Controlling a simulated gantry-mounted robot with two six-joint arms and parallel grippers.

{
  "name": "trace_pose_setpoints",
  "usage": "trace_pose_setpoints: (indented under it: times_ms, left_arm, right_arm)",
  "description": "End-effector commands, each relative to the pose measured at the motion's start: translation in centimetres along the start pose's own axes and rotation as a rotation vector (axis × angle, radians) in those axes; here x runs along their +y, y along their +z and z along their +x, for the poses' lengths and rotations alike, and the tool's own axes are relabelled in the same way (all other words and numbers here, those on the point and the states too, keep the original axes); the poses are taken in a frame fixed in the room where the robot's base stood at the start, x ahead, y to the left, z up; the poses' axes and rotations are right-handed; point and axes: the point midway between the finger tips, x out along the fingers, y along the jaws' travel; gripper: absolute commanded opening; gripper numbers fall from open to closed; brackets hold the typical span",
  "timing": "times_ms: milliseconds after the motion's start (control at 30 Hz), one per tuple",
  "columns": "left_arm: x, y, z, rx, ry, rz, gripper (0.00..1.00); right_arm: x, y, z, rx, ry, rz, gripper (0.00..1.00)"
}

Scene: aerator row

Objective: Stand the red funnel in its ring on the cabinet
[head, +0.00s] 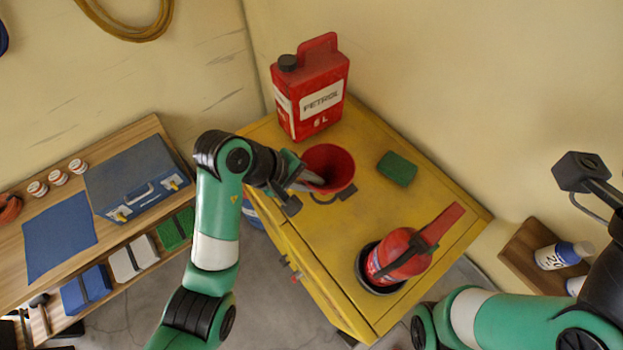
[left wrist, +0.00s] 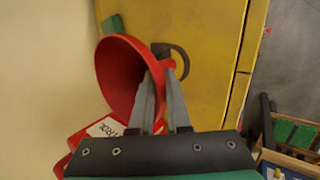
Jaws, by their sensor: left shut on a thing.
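The red funnel (head: 328,167) is over the back part of the yellow cabinet top (head: 290,140), tilted with its wide mouth up. My left gripper (head: 303,180) is shut on the funnel. In the left wrist view the funnel (left wrist: 118,75) has its mouth facing left, with its narrow part between the fingertips (left wrist: 164,72). A dark curved piece, seemingly the ring (head: 345,193), shows just in front of the funnel. It also shows as an arc in the left wrist view (left wrist: 182,58). The funnel hides part of it. My right arm is at the right, its fingers out of sight.
A red petrol can (head: 318,95) stands close behind the funnel. A green sponge (head: 397,168) lies to its right. A red extinguisher (head: 400,255) stands in a dark round holder at the front right. The cabinet top between sponge and extinguisher is clear.

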Motion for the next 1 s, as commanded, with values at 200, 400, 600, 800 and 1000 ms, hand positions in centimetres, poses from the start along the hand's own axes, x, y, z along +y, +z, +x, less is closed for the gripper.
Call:
trace_pose_setpoints:
  times_ms: [200, 400, 600, 800, 1000]
  left_arm:
    - [-0.5, -0.1, 0.6, 0.0, -0.001, 0.0, 0.0]
    - [-0.8, -0.2, 1.1, -0.001, -0.001, -0.001, 0.0]
    - [-1.1, -0.3, 1.6, -0.001, -0.001, -0.001, 0.0]
    - [-1.5, -0.4, 2.1, 0.0, -0.001, -0.001, 0.0]
    - [-1.8, -0.5, 2.6, 0.0, -0.001, 0.0, 0.0]
  right_arm:
    - [0.0, 0.3, -0.4, 0.0, 0.0, 0.0, 1.0]
    - [0.0, 0.6, -0.6, 0.0, 0.0, 0.0, 1.0]
    - [0.0, 0.8, -0.9, 0.0, 0.0, 0.0, 1.0]
    - [0.0, 1.1, -1.1, 0.0, 0.0, 0.0, 1.0]
    - [0.0, 1.3, -1.4, 0.0, 0.0, 0.0, 1.0]
